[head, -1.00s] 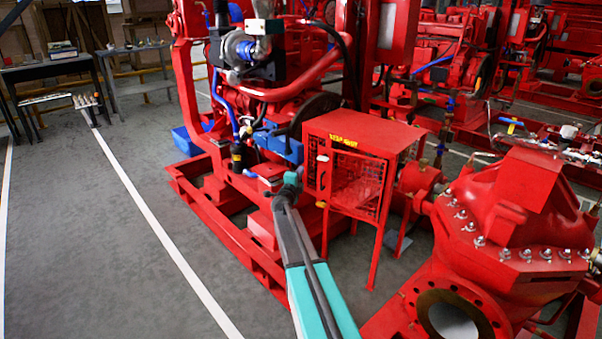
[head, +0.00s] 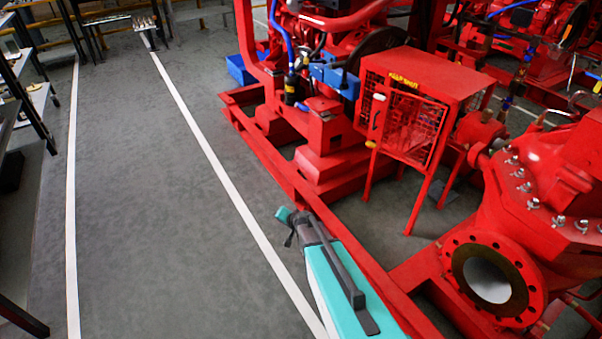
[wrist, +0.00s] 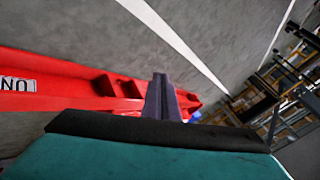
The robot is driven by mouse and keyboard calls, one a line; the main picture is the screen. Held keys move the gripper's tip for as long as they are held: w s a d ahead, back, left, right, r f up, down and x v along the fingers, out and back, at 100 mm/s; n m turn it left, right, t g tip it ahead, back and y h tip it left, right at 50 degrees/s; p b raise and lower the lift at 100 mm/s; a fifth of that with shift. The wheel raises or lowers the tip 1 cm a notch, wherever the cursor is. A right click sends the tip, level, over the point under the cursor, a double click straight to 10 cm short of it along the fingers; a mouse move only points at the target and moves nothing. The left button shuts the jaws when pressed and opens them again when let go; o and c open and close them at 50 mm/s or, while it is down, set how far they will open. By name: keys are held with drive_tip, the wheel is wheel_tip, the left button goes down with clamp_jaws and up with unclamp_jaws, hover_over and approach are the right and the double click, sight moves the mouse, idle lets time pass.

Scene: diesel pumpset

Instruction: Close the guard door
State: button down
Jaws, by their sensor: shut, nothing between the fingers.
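The red guard (head: 428,82) is a box on legs with mesh sides, right of centre in the head view. Its guard door (head: 408,126) is a red-framed mesh panel on the front face, with a pale and yellow handle (head: 377,110) by its left edge. It looks near the front face; I cannot tell whether it is fully flush. My gripper (wrist: 160,85) is shut and empty in the wrist view, over floor and a red base rail. In the head view it is small, low and left of the guard, apart from it. The door is out of the wrist view.
The red base frame (head: 270,175) runs along the floor between my arm and the guard. A red pump with a round open flange (head: 495,280) stands at the right. Clear grey floor (head: 140,200) with white lines lies left. Tables (head: 20,85) stand at the far left.

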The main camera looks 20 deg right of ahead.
drive_tip(key=s+a+f+n+g+y, duration=0.1)
drive_tip(key=s+a+f+n+g, duration=0.3)
drive_tip(key=s, duration=0.7)
drive_tip(key=s+a+f+n+g, duration=0.1)
drive_tip(key=s+a+f+g, duration=0.4)
drive_tip(key=s, duration=0.7)
drive_tip(key=s+d+f+n+g+h, duration=0.2)
drive_tip(key=s+n+g, duration=0.2)
drive_tip(key=s, duration=1.9)
drive_tip(key=shift+s+d+g, duration=0.2)
drive_tip(key=shift+g, duration=0.1)
